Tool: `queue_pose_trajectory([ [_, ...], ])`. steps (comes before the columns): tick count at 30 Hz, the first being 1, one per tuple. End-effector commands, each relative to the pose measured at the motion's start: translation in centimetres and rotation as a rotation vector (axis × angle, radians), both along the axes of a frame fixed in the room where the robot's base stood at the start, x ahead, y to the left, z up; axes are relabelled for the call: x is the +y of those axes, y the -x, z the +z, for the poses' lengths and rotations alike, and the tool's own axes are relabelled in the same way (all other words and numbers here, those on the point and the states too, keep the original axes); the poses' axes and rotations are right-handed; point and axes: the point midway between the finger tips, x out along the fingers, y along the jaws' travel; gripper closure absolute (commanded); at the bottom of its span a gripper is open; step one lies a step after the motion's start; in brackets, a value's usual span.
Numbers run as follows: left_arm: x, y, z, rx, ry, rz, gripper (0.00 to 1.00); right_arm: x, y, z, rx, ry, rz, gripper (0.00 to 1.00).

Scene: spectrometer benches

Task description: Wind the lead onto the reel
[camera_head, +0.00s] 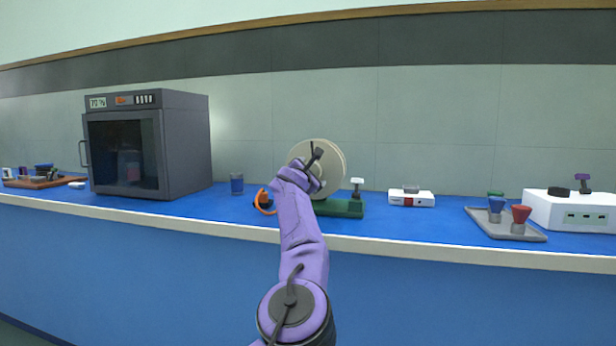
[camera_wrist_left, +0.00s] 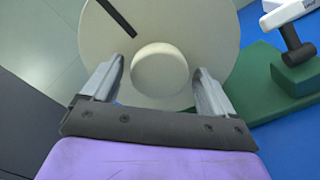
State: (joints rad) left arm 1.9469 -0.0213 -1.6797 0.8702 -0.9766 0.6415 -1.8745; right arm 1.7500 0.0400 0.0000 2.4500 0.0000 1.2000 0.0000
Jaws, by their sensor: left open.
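The cream reel (camera_head: 334,160) stands upright on a green base (camera_head: 348,208) on the blue bench. In the left wrist view the reel (camera_wrist_left: 205,30) fills the upper middle, with a round hub or knob (camera_wrist_left: 160,72) at its face and a black bar across the disc. My left gripper (camera_head: 312,162) is in front of the reel. Its open fingers (camera_wrist_left: 160,82) lie on either side of the knob; whether they touch it I cannot tell. An orange coil, perhaps the lead (camera_head: 264,202), lies left of the base. My right gripper is not in view.
Right of the reel are a red-and-white box (camera_head: 411,198), a grey tray (camera_head: 482,220) with coloured cups, and a white instrument (camera_head: 570,210). The bench's front edge is clear.

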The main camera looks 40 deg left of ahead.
Motion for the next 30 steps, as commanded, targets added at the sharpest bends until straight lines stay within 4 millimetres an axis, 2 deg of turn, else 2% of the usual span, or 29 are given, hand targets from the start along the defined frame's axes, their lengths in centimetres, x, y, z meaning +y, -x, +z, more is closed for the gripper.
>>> queue_pose_trajectory([
  [4, -0.8, 1.5, -0.3, -0.002, 0.000, 0.002, 0.13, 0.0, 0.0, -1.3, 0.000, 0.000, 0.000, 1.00],
  [9, -2.3, 5.0, -0.4, -0.004, 0.001, 0.003, 0.13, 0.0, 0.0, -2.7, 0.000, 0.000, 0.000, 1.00],
  [16, -4.0, 8.7, -0.2, 0.000, 0.001, 0.004, 0.13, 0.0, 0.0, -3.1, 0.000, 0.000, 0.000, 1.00],
  [21, -4.3, 9.5, -0.2, 0.001, 0.002, 0.004, 0.13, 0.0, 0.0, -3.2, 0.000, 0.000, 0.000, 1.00],
  [30, -4.2, 9.5, -0.3, 0.000, 0.007, 0.004, 0.13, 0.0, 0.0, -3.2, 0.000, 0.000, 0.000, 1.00],
])
